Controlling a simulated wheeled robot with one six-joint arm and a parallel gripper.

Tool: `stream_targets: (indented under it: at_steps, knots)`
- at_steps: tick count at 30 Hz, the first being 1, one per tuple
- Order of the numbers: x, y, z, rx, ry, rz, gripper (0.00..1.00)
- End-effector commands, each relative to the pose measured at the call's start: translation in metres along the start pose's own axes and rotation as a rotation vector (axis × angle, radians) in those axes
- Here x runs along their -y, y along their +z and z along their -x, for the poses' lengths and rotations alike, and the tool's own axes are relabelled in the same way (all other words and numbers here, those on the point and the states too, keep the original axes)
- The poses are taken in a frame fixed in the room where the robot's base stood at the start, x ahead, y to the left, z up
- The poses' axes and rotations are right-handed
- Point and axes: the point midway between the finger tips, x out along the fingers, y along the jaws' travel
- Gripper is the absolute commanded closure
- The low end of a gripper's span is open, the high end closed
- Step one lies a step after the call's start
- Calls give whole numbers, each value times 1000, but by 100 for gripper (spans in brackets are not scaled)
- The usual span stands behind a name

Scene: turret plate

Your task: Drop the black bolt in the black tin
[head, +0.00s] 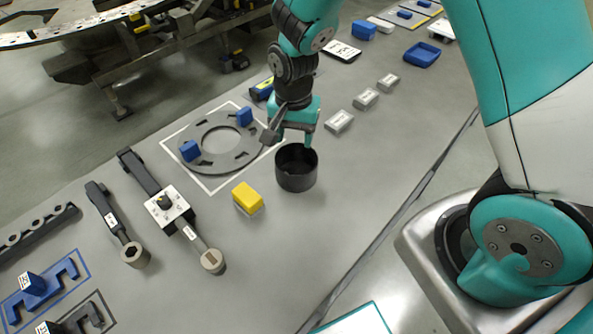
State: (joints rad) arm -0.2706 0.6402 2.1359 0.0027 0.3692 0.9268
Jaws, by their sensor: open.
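The black tin (297,181) is a round open cup standing upright on the grey table, near the middle of the head view. My gripper (289,141) is teal with a grey part on its left side. Its jaws are open, just above the tin's far rim, and I see nothing held between them. I cannot make out a separate black bolt for certain. The inside of the tin is dark, and its floor is only partly visible. A dark knob-like piece (164,201) stands on a white square plate at the left; I cannot tell whether it is a bolt.
A yellow block (247,198) lies left of the tin. Behind it is a grey slotted ring (215,160) with blue blocks. Wrench-like tools (133,253) lie at the left. Small grey blocks (340,122) and a blue tray (422,54) are at upper right. The table before the tin is clear.

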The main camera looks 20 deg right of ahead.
Motion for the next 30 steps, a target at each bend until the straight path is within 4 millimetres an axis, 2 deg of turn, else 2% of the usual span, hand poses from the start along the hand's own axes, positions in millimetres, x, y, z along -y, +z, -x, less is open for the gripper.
stream_targets:
  at_steps: [6,13,18,30]
  knots:
    - [1,0,55,-5,-6,0,45]
    - [1,0,98,-2,-3,0,45]
    - [0,0,112,0,-1,0,45]
    - [0,0,114,1,1,0,45]
